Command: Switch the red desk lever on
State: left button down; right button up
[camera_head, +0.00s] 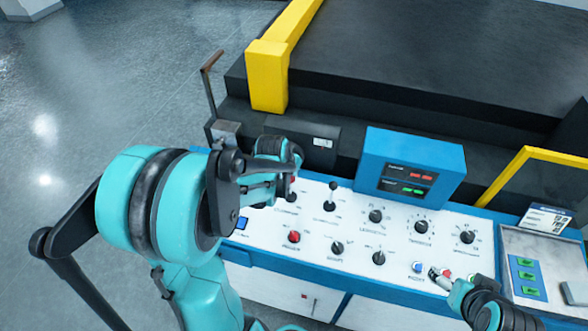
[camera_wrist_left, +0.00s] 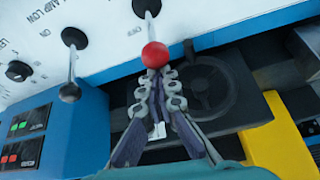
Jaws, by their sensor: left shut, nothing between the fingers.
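In the head view my left gripper (camera_head: 284,178) is over the panel's upper left, and my own arm hides much of the lever. My right gripper (camera_head: 436,274) is low at the panel's right front, small and partly hidden.
A black-knobbed lever (camera_wrist_left: 70,92) stands beside the red one. The white panel (camera_head: 350,230) carries several dials and a red button (camera_head: 293,237). A blue display box (camera_head: 412,165) stands behind, with a yellow post (camera_head: 267,75) at the back left.

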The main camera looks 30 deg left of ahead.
aim_at(291, 182)
pick_arm(q)
jog(key=s+t+b, duration=0.3)
jog(key=s+d+t+y+b, duration=0.1)
jog(key=s, duration=0.1)
jog(key=shift+s+d+f+t+b, duration=0.1)
jog(key=shift+s+f+t+b, duration=0.1)
jog(key=shift+f+t+b, duration=0.15)
jog(key=shift+s+d+f, duration=0.15)
jog(key=shift+s, duration=0.35)
jog(key=shift+s+d+f, duration=0.1)
jog(key=shift+s+f, duration=0.05)
jog(key=w+r+p, duration=0.2)
jog(key=w+r, duration=0.1)
jog(key=r, duration=0.1)
jog(key=s+f+p+v, duration=0.1)
jog(key=p+v, duration=0.2)
jog(key=v, duration=0.6)
jog(key=shift+p, duration=0.35)
jog(key=shift+w+f, duration=0.1)
jog(key=shift+f, duration=0.05)
